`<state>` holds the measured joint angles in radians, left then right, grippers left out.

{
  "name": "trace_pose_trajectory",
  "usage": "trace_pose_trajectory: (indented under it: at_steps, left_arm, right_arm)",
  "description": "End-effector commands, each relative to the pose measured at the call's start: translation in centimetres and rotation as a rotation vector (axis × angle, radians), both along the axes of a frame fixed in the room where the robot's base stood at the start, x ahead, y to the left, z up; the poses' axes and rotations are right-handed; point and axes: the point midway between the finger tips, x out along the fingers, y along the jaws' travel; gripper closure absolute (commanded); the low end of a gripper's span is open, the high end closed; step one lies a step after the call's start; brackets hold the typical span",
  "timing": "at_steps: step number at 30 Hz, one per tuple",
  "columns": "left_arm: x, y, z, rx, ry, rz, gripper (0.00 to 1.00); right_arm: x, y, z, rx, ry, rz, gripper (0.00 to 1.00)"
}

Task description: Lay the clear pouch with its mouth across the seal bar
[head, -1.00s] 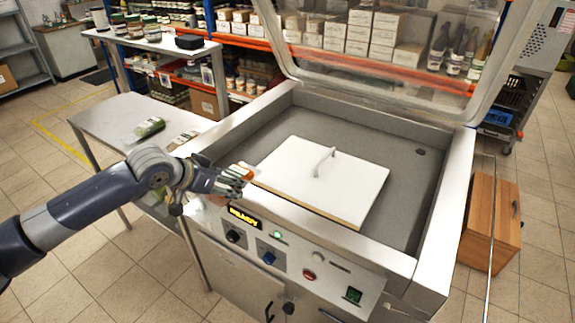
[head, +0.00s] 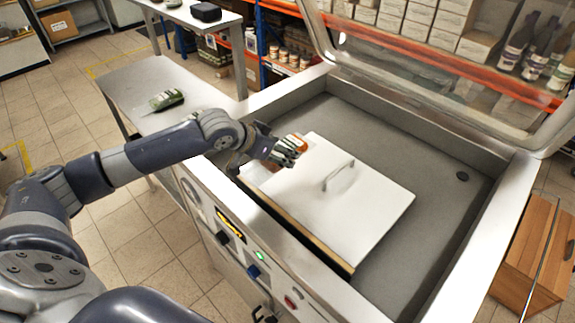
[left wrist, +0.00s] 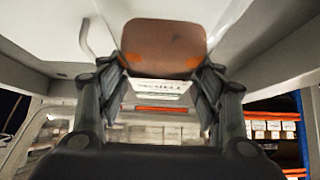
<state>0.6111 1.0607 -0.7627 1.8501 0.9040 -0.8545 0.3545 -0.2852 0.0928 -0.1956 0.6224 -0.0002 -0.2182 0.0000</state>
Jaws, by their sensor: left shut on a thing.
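My left gripper (head: 290,150) is shut on an orange-brown pouch (left wrist: 163,48), over the left corner of the white board in the machine's chamber. In the left wrist view the pouch shows as a rounded orange-brown shape at the fingertips, with a pale printed label (left wrist: 160,88) between the fingers. In the head view only a bit of orange (head: 299,140) shows past the fingers, so its mouth is hidden. The white board (head: 375,215) has a grey handle (head: 338,177) and a brown front edge. I cannot make out the seal bar for certain. My right gripper is not in view.
The machine's clear lid (head: 430,75) stands open behind the chamber (head: 450,150). A raised metal rim (head: 292,95) surrounds it. A green pouch (head: 166,99) lies on the steel side table (head: 135,80). A wooden box (head: 530,255) stands on the floor at right.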

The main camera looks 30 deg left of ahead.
Motion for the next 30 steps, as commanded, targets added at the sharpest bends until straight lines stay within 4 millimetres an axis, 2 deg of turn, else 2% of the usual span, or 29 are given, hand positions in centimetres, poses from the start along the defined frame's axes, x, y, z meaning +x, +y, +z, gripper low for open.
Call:
trace_pose_trajectory:
  at_steps: [1, 3, 7, 11, 15, 18, 22, 26, 27, 30]
  left_arm:
    - [0.0, -0.1, -0.7, -0.003, 0.001, 0.0, 0.75]
    - [0.0, -0.1, -1.8, -0.002, 0.0, -0.001, 0.75]
    - [0.1, -0.1, -2.9, -0.003, -0.003, 0.0, 0.75]
    - [0.0, -0.1, -4.1, -0.002, 0.0, -0.001, 0.75]
    - [0.1, -0.1, -6.1, -0.003, 0.0, 0.0, 0.75]
    - [0.1, -0.1, -6.7, -0.002, -0.005, 0.0, 0.75]
    - [0.1, -0.1, -6.7, -0.001, -0.005, -0.001, 0.75]
    - [0.1, -0.1, -6.9, -0.002, -0.004, -0.001, 0.75]
    - [0.1, -0.1, -7.0, -0.001, -0.002, 0.0, 0.38]
    - [0.1, -0.1, -7.0, -0.001, -0.002, 0.0, 0.2]
  right_arm:
    - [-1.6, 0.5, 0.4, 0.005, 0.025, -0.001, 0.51]
    - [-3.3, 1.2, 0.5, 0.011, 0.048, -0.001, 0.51]
    - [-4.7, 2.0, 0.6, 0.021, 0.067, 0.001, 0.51]
    - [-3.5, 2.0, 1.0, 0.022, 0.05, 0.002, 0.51]
    - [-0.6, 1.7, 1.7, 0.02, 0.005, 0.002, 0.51]
    - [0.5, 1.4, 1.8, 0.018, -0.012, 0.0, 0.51]
    - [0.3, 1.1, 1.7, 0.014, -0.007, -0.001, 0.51]
    - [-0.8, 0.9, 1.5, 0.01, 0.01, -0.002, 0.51]
    - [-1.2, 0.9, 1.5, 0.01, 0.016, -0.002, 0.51]
    - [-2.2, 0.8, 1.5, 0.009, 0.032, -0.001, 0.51]
